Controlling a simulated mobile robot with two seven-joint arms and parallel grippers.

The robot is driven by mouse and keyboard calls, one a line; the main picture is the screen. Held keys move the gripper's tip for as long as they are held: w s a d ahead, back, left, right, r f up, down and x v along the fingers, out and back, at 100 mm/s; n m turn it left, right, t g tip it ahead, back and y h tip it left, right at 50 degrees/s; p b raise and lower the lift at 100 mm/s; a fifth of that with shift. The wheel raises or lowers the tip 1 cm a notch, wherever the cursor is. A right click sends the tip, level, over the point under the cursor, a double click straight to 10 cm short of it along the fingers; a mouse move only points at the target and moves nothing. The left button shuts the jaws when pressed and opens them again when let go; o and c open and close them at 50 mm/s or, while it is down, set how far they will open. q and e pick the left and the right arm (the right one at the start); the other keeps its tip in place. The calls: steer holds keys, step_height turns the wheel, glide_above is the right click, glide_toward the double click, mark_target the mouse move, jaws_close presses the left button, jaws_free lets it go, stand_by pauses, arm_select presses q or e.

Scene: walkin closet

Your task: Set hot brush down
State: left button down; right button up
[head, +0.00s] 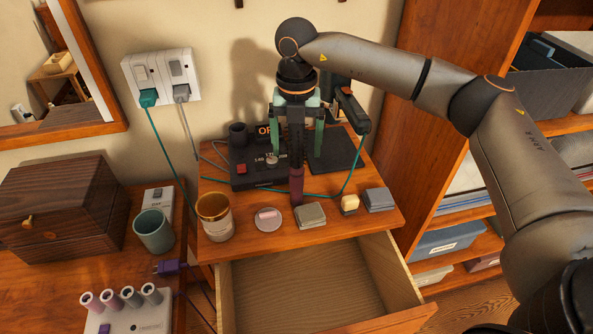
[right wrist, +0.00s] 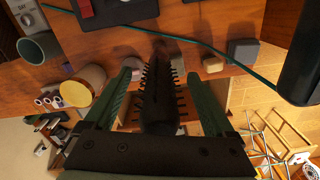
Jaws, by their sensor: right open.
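A dark bristled brush (right wrist: 160,95), which looks like the hot brush, is between the two green fingers of my right gripper (right wrist: 160,98). Gaps show on both sides of it in the right wrist view. In the head view my right gripper (head: 298,135) points down over the small desk. The brush (head: 296,150) hangs or stands upright there, with a purple lower end near the desk top. I cannot tell what it rests on. A dark handle-like piece (head: 349,105) with a teal cord is just right of the gripper; whether it joins the brush is unclear. My left gripper is out of view.
A black control box (head: 252,168) and dark mat (head: 338,155) lie behind the gripper. A jar (head: 215,218), a round tin (head: 268,219) and small blocks line the desk's front edge. The drawer (head: 300,288) below is open and empty. Shelves stand at right.

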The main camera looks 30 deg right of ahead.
steer(key=shift+f, duration=0.15)
jaws_close()
stand_by(0.6)
stand_by(0.4)
